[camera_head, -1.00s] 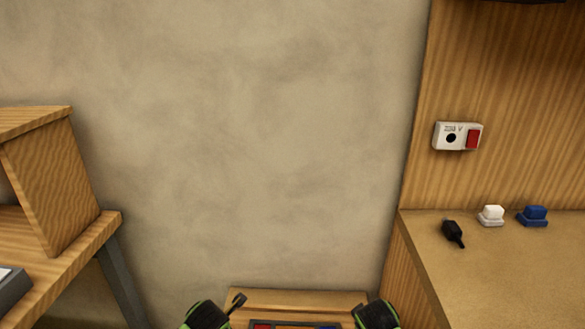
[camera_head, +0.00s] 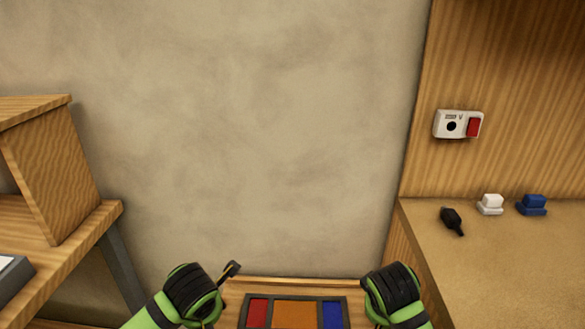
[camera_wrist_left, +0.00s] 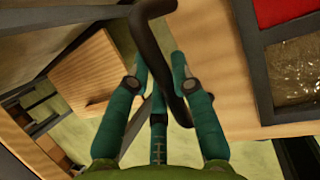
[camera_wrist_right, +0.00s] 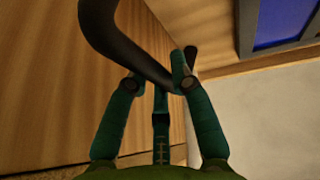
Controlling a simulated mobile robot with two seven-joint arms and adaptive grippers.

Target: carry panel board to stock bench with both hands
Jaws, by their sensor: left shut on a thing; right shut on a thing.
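The wooden panel board (camera_head: 290,284) is at the bottom middle of the head view, with a dark-framed leaded panel (camera_head: 341,312) of red, orange and blue glass on it. My left gripper (camera_head: 214,284) is at the board's left side. In the left wrist view its fingers are shut around a dark curved handle (camera_wrist_left: 149,40). My right gripper (camera_head: 375,288) is at the right side. In the right wrist view its fingers are shut around another dark handle (camera_wrist_right: 117,42). The board's near part is cut off by the frame. I cannot tell which bench is the stock bench.
A wooden bench (camera_head: 75,240) with a box-like shelf (camera_head: 62,175) is at the left. A bench (camera_head: 510,270) at the right carries a black tool (camera_head: 452,220), a white block (camera_head: 491,205) and a blue block (camera_head: 532,206). A plain wall (camera_head: 250,130) is ahead.

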